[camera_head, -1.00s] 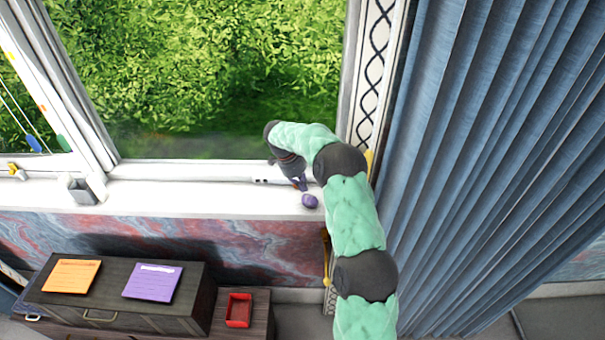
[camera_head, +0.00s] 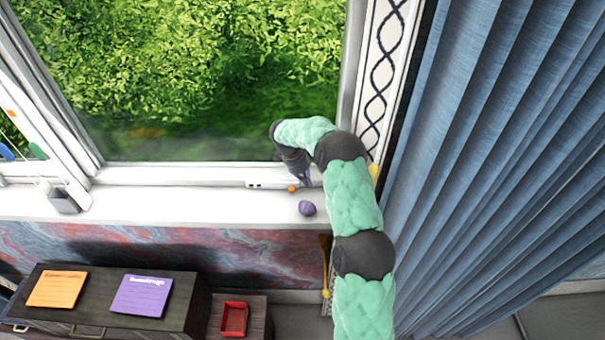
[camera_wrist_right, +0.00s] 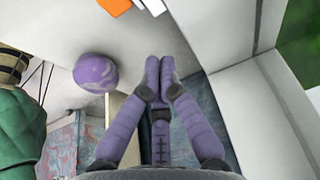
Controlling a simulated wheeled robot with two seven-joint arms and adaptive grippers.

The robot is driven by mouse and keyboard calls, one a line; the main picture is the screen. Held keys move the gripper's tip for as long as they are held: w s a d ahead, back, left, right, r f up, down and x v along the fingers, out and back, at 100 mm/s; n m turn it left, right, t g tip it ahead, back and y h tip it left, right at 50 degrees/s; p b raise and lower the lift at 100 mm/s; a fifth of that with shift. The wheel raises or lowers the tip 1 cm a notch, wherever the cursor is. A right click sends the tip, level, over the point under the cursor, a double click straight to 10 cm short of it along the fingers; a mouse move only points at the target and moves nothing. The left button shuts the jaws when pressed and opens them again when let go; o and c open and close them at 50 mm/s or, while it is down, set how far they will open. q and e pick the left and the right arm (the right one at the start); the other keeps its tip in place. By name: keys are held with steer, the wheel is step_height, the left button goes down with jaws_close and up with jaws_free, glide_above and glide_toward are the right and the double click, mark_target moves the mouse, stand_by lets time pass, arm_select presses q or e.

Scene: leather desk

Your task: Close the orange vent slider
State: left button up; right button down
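The orange vent slider (camera_head: 291,189) is a small orange knob near the right end of a white vent strip (camera_head: 262,184) on the lower window frame. In the right wrist view an orange piece (camera_wrist_right: 115,6) shows at the top edge, partly cut off. My right gripper (camera_head: 306,182) is just right of the orange knob, low over the sill. In the right wrist view its purple fingers (camera_wrist_right: 160,74) meet at the tips with nothing seen between them, apart from the orange piece. My left gripper is in neither view.
A purple ball (camera_head: 306,208) sits on the white sill (camera_head: 190,204) just in front of my right gripper. A grey holder (camera_head: 63,201) stands on the sill at left. A blue curtain (camera_head: 490,170) hangs at right. A dark cabinet (camera_head: 95,315) and red tray (camera_head: 234,319) are below.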

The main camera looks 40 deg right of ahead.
mark_target(285, 193)
steer(key=x, duration=0.3)
steer(key=shift+s+f, duration=0.15)
steer(key=shift+f, duration=0.05)
steer(key=shift+w+a+f, duration=0.15)
steer(key=shift+w+a, duration=1.15)
steer(key=shift+a, duration=0.1)
steer(key=w+a+b, duration=0.1)
steer(key=w+a, duration=0.1)
steer(key=w+a+b, duration=0.1)
steer(key=a, duration=0.1)
steer(key=shift+w+a+f+b, duration=0.15)
steer(key=shift+w+a+b, duration=0.05)
steer(key=shift+w+b, duration=0.2)
steer(key=shift+w+a, duration=0.1)
steer(key=shift+a, duration=0.1)
steer(key=shift+r, duration=0.2)
